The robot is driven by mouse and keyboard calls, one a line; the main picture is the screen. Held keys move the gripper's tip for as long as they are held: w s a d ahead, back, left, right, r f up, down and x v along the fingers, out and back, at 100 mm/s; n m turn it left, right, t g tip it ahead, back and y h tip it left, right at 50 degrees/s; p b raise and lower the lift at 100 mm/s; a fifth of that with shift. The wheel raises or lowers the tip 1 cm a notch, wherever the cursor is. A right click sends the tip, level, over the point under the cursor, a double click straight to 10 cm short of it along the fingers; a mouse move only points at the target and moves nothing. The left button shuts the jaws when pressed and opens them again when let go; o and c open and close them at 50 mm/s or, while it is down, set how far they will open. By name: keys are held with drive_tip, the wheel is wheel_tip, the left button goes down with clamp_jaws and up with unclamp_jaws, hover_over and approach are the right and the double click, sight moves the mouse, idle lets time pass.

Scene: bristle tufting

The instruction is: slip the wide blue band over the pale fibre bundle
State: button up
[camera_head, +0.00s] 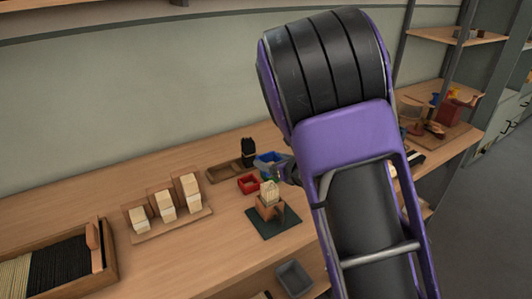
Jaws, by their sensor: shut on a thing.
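The pale fibre bundle (269,192) stands upright in a small wooden block holder (270,211) on a dark green mat (283,224). My gripper (284,174) is small in the picture and partly hidden by my own purple and black arm. It is just above and to the right of the bundle's top, in front of a blue bin (265,161). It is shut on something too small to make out. I cannot pick out the wide blue band for certain against the blue bin. Whether anything touches the bundle cannot be told.
A small red bin (248,184) and a brown tray (223,173) stand behind the mat. A stepped rack with pale blocks (166,207) is to the left. A wooden tray of dark and pale fibres (106,281) is at the front left. A grey bin (294,278) sits below the bench edge.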

sight(271, 188)
drive_tip(key=shift+f+b, duration=0.7)
drive_tip(key=shift+f, duration=1.2)
drive_tip(key=shift+b, duration=0.45)
drive_tip(key=shift+f, duration=0.1)
drive_tip(key=shift+f+b, duration=1.85)
drive_tip(key=shift+b, duration=0.7)
drive_tip(key=shift+b, duration=0.4)
drive_tip(key=shift+f, duration=0.1)
drive_tip(key=shift+f+b, duration=0.55)
drive_tip(key=shift+f, duration=0.45)
drive_tip(key=shift+f, duration=0.1)
